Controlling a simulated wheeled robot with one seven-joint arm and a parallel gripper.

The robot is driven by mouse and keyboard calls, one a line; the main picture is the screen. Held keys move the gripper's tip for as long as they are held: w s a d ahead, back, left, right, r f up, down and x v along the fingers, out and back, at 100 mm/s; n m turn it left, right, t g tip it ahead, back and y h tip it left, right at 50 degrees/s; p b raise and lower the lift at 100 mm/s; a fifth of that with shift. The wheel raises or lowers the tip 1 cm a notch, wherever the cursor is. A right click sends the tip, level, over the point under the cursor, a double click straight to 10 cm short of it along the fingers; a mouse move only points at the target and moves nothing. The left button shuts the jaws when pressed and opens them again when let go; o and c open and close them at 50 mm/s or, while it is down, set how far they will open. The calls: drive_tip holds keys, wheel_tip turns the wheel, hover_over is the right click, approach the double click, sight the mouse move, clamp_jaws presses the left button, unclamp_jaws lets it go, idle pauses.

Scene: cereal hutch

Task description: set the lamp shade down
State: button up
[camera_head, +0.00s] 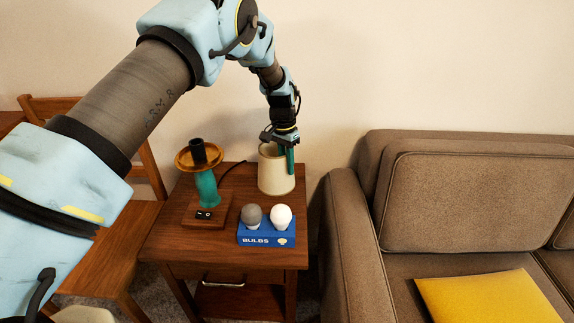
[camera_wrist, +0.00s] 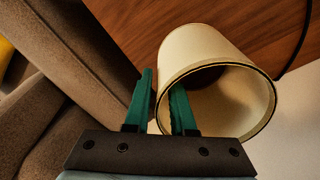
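The cream lamp shade (camera_head: 276,174) stands upright at the back right of the wooden side table, and looks to rest on the top. In the wrist view the shade (camera_wrist: 205,45) shows its open rim and dark inside. My gripper (camera_head: 286,160) is at the shade's rim with its green fingers pointing down. In the wrist view my gripper (camera_wrist: 162,92) has one finger outside the shade wall and one inside, with a small gap around the wall. The fingers look open.
The side table (camera_head: 170,240) also holds a lamp base (camera_head: 207,188) with a green stem and a blue bulb box (camera_head: 266,240) with a grey and a white bulb. A brown sofa (camera_head: 350,235) stands close on the right, a wooden chair (camera_head: 105,240) on the left.

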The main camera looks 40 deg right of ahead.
drive_tip(key=shift+o, duration=0.7)
drive_tip(key=shift+r, duration=0.1)
wheel_tip(320, 180, up, 12)
drive_tip(key=w+b, duration=0.1)
drive_tip(key=shift+a, duration=0.1)
drive_tip(key=w+a+r+n+t+p, duration=0.15)
drive_tip(key=w+a+r+n, duration=0.3)
drive_tip(key=a, duration=0.95)
drive_tip(key=w+a+r+n+p, duration=0.25)
drive_tip(key=w+a+r, duration=0.3)
drive_tip(key=a, duration=0.85)
drive_tip(key=s+a+r+n+p, duration=0.1)
drive_tip(key=s+a, duration=0.3)
drive_tip(key=a, duration=0.4)
drive_tip(key=s+a+r+n+p, duration=0.1)
drive_tip(key=s+a+n, duration=0.3)
drive_tip(key=a, duration=0.5)
drive_tip(key=s+a+n+t+p, duration=0.1)
drive_tip(key=s+a+n, duration=0.2)
drive_tip(key=a, duration=0.6)
drive_tip(key=shift+s+a+r, duration=0.15)
drive_tip(key=shift+s+r, duration=0.25)
